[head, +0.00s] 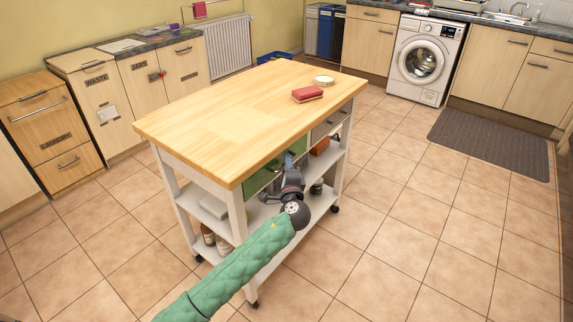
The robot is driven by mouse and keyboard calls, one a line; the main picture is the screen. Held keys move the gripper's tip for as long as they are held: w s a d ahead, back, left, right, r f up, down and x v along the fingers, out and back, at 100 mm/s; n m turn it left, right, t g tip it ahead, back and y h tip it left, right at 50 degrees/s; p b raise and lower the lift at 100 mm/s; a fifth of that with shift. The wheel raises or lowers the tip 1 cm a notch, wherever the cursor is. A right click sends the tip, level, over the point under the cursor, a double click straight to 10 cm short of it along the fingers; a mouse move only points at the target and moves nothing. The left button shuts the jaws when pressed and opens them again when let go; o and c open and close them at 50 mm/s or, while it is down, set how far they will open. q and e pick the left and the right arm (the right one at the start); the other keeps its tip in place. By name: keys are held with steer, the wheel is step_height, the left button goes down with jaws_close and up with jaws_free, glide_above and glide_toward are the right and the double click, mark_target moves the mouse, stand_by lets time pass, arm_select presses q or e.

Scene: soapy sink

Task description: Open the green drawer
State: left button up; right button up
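The green drawer (258,181) sits under the wooden top of the white kitchen trolley, on its right-hand long side. Only part of its green front shows; my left wrist and gripper cover some of it. I cannot make out its handle or any clear gap at its front. My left gripper (288,163) is at the drawer front, just below the edge of the top. Its fingertips are small and partly hidden by my wrist, so I cannot tell whether they are open or shut, or touching the drawer. My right gripper is not in view.
The trolley top (215,112) carries a red block-like item (307,94) and a round pale item (324,80). Its lower shelf (265,243) is under my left arm. Bottles (222,245) stand inside. Tiled floor to the right is clear up to a dark mat (490,143).

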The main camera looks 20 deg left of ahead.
arm_select(q)
steer(key=shift+w+a, duration=0.1)
steer(key=shift+w, duration=0.05)
steer(key=shift+c, duration=0.4)
jaws_close()
steer(key=shift+d, duration=0.3)
steer(key=s+d+b, duration=0.1)
steer(key=s+d, duration=0.3)
steer(key=d, duration=0.7)
steer(key=s+d+b, duration=0.1)
steer(key=s+d, duration=0.3)
steer(key=d, duration=0.7)
steer(key=shift+s, duration=0.15)
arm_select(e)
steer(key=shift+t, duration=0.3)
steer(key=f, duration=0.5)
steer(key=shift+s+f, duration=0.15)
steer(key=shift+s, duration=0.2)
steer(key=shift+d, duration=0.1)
